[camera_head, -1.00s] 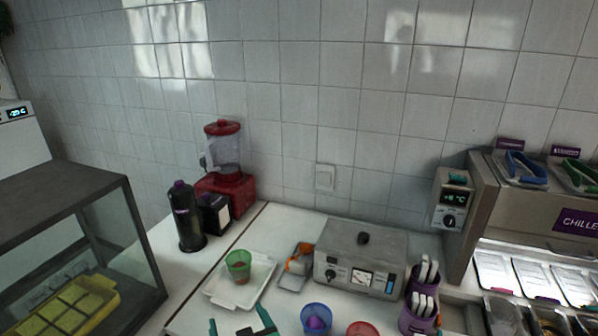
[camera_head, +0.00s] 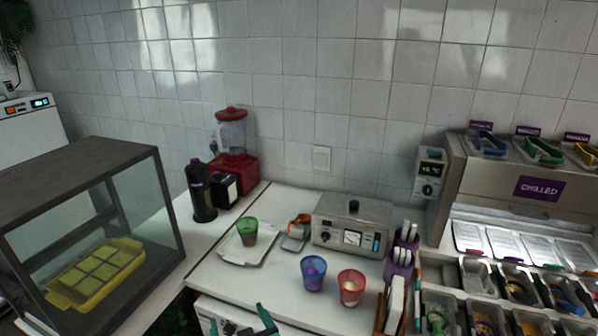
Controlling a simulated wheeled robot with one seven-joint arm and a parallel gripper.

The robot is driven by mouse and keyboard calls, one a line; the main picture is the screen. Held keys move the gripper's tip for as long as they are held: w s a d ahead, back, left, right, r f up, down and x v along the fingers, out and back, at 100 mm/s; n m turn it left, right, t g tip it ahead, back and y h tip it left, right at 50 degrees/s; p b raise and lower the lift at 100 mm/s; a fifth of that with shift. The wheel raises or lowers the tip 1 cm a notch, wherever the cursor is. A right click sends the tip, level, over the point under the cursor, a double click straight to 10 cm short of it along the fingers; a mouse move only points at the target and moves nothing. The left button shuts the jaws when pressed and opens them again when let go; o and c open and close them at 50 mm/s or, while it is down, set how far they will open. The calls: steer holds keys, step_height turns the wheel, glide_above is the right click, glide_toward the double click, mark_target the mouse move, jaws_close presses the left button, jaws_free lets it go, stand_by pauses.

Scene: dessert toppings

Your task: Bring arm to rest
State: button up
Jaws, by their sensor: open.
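My gripper (camera_head: 240,323) shows at the bottom edge of the head view. Its two teal fingertips are spread apart with nothing seen between them. The rest of my arm is out of view. The gripper appears in front of the white counter (camera_head: 225,292), near its front edge. A green cup (camera_head: 247,231) stands on a white tray (camera_head: 232,253), beyond the gripper and apart from it. A blue cup (camera_head: 313,280) with something purple inside and a red cup (camera_head: 350,292) with pale contents stand to the right of the gripper.
A glass display case (camera_head: 160,205) with a yellow tray stands at left. A red blender (camera_head: 232,165), a black bottle (camera_head: 203,200) and a grey appliance (camera_head: 352,232) stand along the back. A chilled topping station (camera_head: 480,215) fills the right. Counter between white tray and blue cup is clear.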

steer(key=s+d+f+m+t+h, duration=0.1)
steer(key=s+d+f+m+h, duration=0.1)
steer(key=s+d+f, duration=0.35)
steer(key=s+d+f+m+t+h, duration=0.1)
steer(key=s+d+f+m+h, duration=0.15)
steer(key=s+f, duration=0.5)
steer(key=s+d+r, duration=0.1)
steer(key=s+d, duration=0.2)
steer(key=s, duration=0.8)
steer(key=s+d+t+h, duration=0.1)
steer(key=s+d, duration=0.2)
steer(key=s, duration=0.8)
steer(key=shift+r, duration=0.35)
steer(key=shift+s+d, duration=0.1)
